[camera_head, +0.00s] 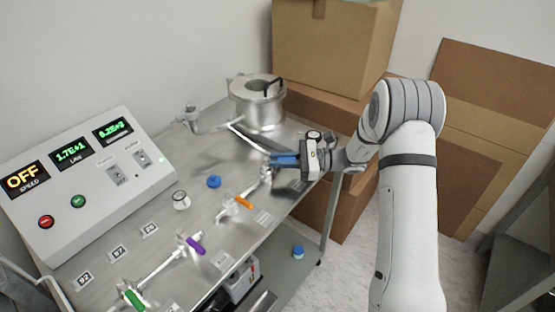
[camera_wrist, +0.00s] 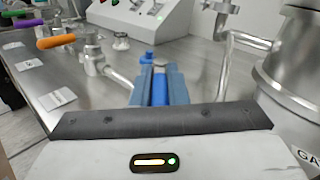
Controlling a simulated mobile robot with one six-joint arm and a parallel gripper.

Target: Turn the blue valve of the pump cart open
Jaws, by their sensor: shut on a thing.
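The pump cart (camera_head: 150,215) has a metal top carrying pipes and valves. The blue valve handle (camera_wrist: 159,86) is between the two blue fingers of my gripper (camera_wrist: 160,80), seen in the wrist view. In the head view my gripper (camera_head: 283,160) reaches in from the right over the cart's right edge, and its fingers cover most of the handle. My gripper is shut on the handle. The pipe under the valve (camera_head: 264,178) shows just below the fingers. How far the handle is turned is hard to tell.
An orange-handled valve (camera_head: 243,202), a purple-handled valve (camera_head: 195,245) and a green-handled valve (camera_head: 134,299) line the front edge. A metal vessel (camera_head: 258,104) stands behind my gripper. A control panel (camera_head: 90,180) is at left. Cardboard boxes (camera_head: 330,45) stand behind the cart.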

